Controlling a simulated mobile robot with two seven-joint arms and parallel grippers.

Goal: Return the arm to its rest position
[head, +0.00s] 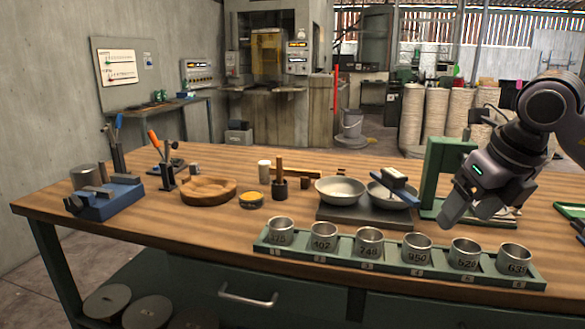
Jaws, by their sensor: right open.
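My right gripper (470,215) comes in from the right and hangs above the right part of the workbench (130,205). Its fingers point down and left, open, with nothing seen between them. It is in front of a green press-like frame (440,160), above the green rack of metal cups. Two metal bowls, one at left (341,190) and one at right (388,200), sit on a dark base plate. A blue-handled tool (394,190) lies across the right bowl. My left gripper is not in view.
A green rack (390,260) with several numbered metal cups (369,242) runs along the front edge. A blue vise (105,200), a round wooden block (208,191), a yellow-topped tin (251,200) and upright tools stand at left. The bench's front-left surface is clear.

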